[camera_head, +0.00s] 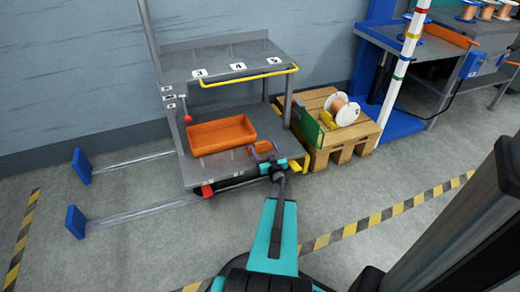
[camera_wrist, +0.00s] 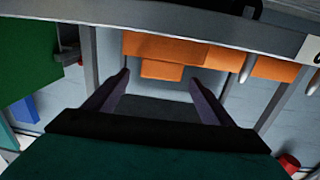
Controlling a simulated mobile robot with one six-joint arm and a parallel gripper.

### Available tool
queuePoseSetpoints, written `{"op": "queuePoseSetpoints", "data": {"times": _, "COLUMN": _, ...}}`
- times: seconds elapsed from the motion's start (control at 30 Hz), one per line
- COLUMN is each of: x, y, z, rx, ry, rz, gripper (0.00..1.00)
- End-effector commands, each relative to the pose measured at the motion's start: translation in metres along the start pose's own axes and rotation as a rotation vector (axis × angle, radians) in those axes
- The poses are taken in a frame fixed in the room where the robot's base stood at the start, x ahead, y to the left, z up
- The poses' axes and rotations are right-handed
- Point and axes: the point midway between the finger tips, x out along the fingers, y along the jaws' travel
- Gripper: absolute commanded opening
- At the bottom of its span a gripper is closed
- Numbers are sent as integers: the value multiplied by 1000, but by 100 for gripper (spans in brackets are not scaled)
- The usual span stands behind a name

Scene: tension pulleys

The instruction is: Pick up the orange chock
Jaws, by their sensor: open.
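The orange chock (camera_wrist: 165,48) is a stepped block seen in the wrist view just beyond and between my fingertips. In the head view, a small orange patch of the chock (camera_head: 264,146) shows at my gripper, on the lower shelf to the right of the orange tray; my fingers partly cover it. My gripper (camera_wrist: 160,78) is open, with its two dark purple fingers apart and nothing held. In the head view my gripper (camera_head: 265,150) reaches in over the shelf's front right corner. I cannot tell whether the fingers touch the chock.
The orange tray (camera_head: 222,134) sits left of the chock on the grey rack's lower shelf (camera_head: 200,174). The upper shelf (camera_head: 225,62) with its yellow rail (camera_head: 250,77) hangs above. A green plate (camera_head: 306,122) and a pallet with a spool (camera_head: 343,110) stand to the right.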

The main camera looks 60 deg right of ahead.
Motion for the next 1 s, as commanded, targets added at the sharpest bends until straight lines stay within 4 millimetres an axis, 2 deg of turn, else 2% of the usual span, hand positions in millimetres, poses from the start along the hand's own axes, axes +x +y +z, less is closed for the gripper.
{"op": "queuePoseSetpoints", "data": {"times": 0.4, "x": 42, "y": -1, "z": 3, "rx": -1, "ry": 1, "rz": 0, "gripper": 77}}
{"op": "queuePoseSetpoints", "data": {"times": 1.0, "x": 45, "y": -1, "z": 1, "rx": 0, "ry": 0, "rz": 1, "gripper": 77}}
